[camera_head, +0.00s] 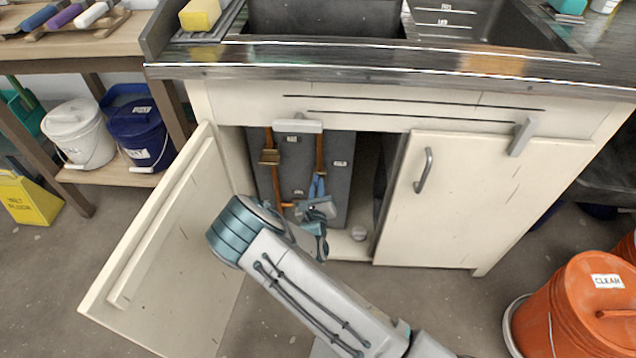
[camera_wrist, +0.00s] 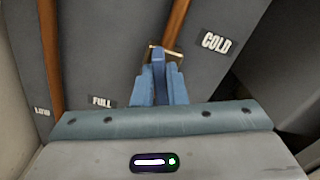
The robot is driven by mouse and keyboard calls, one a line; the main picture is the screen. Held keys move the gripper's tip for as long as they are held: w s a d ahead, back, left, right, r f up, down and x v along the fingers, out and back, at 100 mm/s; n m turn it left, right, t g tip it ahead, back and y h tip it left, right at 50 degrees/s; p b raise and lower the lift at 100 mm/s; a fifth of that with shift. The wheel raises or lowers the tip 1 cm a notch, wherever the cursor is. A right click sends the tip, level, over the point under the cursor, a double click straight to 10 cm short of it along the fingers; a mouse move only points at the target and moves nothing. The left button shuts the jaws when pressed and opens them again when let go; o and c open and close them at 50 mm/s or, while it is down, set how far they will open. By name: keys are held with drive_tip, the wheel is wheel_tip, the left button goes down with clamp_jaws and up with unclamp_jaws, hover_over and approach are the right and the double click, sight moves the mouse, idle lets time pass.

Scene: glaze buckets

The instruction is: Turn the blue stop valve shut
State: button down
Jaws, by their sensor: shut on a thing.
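The blue stop valve (camera_wrist: 159,56) shows in the wrist view as a dark blue handle in front of a brass body, on a copper pipe beside the COLD label. My gripper (camera_wrist: 161,82) is shut on this handle, with a light blue finger on each side. In the head view my gripper (camera_head: 317,190) reaches into the open cabinet under the sink, at the right copper pipe (camera_head: 320,150). My wrist and fingers hide most of the valve there, and I cannot tell how far the handle is turned.
The cabinet's left door (camera_head: 165,245) stands open beside my arm. The right door (camera_head: 450,205) is shut. A second copper pipe with a brass fitting (camera_head: 269,156) runs left of the valve. A small round object (camera_head: 358,233) lies on the cabinet floor. An orange bucket (camera_head: 575,310) stands at right.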

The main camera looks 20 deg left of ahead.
drive_tip(key=n+p, duration=0.3)
drive_tip(key=n, duration=0.3)
drive_tip(key=shift+a+n, duration=0.1)
drive_tip(key=shift+n, duration=0.2)
drive_tip(key=n+p, duration=0.1)
drive_tip(key=n, duration=0.1)
drive_tip(key=shift+s+f+n, duration=0.1)
drive_tip(key=shift+f+n, duration=0.05)
drive_tip(key=shift+n, duration=0.15)
drive_tip(key=shift+f+n+p, duration=0.15)
drive_tip(key=shift+n+p, duration=0.4)
drive_tip(key=shift+n, duration=1.75)
drive_tip(key=c, duration=1.5)
unclamp_jaws()
drive_tip(key=shift+o, duration=0.2)
drive_tip(key=p+v, duration=0.2)
drive_tip(key=v, duration=1.1)
drive_tip(key=shift+s, duration=0.35)
